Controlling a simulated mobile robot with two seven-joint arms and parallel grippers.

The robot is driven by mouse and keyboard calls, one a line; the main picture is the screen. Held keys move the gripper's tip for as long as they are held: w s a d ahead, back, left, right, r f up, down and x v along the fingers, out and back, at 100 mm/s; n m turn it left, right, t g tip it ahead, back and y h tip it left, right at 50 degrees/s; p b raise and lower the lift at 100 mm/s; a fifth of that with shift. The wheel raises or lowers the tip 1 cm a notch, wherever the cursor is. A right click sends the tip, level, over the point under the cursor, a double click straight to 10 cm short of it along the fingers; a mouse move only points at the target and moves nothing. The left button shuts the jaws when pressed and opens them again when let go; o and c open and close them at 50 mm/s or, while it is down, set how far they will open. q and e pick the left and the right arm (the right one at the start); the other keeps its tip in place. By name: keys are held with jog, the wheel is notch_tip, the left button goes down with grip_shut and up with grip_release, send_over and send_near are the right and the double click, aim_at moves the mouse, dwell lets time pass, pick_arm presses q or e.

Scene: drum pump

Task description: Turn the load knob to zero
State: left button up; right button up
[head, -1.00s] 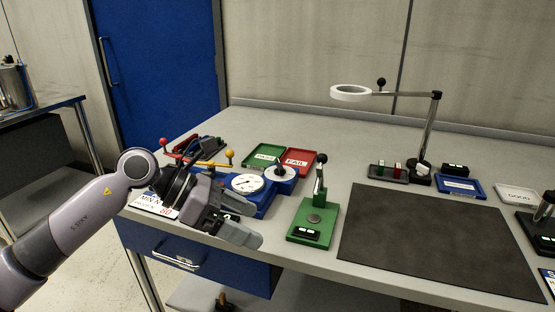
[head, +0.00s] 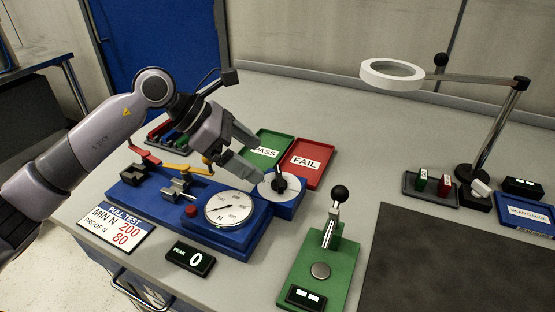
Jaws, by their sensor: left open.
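The black load knob (head: 279,184) stands on a white round dial plate at the right end of the blue pull-test fixture (head: 150,203). My left gripper (head: 256,161) is open, just to the left of and behind the knob, with its fingers pointing toward it. I cannot tell whether a finger touches the knob or its plate. The scale marks on the plate are too small to read. The round gauge (head: 229,208), marked N, is on the same fixture. The peak display (head: 191,259) in front shows 0. My right gripper is not in view.
Green PASS (head: 268,141) and red FAIL (head: 309,172) trays lie right behind the knob. A green lever press (head: 320,262) stands in front to the right. A magnifier lamp (head: 393,75) rises at right. The dark mat (head: 455,262) is clear.

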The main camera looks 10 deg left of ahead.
aim_at(278, 175)
pick_arm(q)
jog(key=x, duration=0.6)
jog(key=shift+s+d+f+p, duration=0.1)
jog(key=shift+d+f+p, duration=0.15)
jog(key=shift+p, duration=0.05)
jog(key=c, duration=1)
